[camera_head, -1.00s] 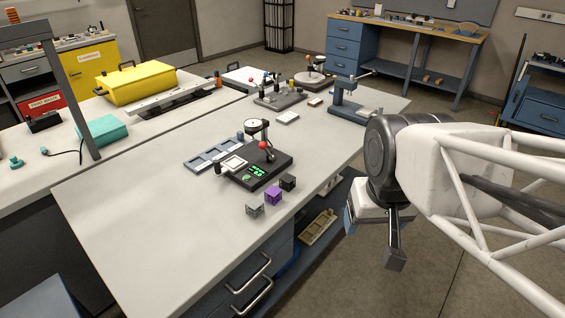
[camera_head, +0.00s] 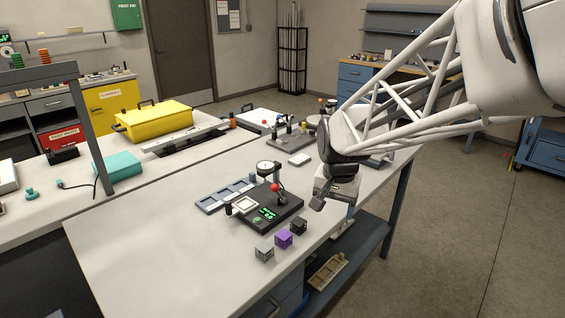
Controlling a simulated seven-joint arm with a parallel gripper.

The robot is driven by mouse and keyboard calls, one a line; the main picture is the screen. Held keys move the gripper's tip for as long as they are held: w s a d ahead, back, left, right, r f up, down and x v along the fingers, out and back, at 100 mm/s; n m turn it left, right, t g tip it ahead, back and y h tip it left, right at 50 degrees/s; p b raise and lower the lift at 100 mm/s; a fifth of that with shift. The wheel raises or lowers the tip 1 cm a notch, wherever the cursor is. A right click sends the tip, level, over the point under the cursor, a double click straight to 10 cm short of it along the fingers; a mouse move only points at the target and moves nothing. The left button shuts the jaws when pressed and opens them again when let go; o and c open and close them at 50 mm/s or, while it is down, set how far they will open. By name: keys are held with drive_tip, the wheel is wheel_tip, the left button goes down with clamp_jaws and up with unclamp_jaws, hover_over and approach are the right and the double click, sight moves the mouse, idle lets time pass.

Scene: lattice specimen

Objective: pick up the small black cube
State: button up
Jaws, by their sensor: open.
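The small black cube (camera_head: 298,226) sits on the pale table (camera_head: 150,245) near its right edge, at the end of a short row of cubes. A purple cube (camera_head: 283,239) is beside it, and a grey cube (camera_head: 264,253) is nearest the camera. My gripper (camera_head: 334,208) is open and empty, above the table edge, to the right of and beyond the black cube. One dark finger shows clearly; the other is hard to make out. The gripper is apart from the cube.
A black gauge stand (camera_head: 262,218) with a green display and red knob stands just behind the cubes. A blue-grey tray (camera_head: 212,203) lies to its left. More instruments stand farther back. The table's left and front area is clear.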

sight(299, 221)
drive_tip(key=w+a+f+m, duration=0.1)
drive_tip(key=w+a+f, duration=0.1)
drive_tip(key=w+f, duration=0.2)
drive_tip(key=w+a+f+m, duration=0.1)
drive_tip(key=w+a+f, duration=0.1)
drive_tip(key=w, duration=0.5)
drive_tip(key=w+a+f+m+g, duration=0.1)
drive_tip(key=w+a+f, duration=0.1)
drive_tip(key=w+f, duration=0.3)
drive_tip(key=shift+w+a+f+m, duration=0.15)
drive_tip(key=shift+w+f+m, duration=0.05)
drive_tip(key=shift+f+m, duration=0.2)
drive_tip(key=shift+f, duration=1.25)
drive_tip(key=shift+f, duration=0.1)
drive_tip(key=shift+f, duration=2.5)
drive_tip(key=shift+c, duration=0.4)
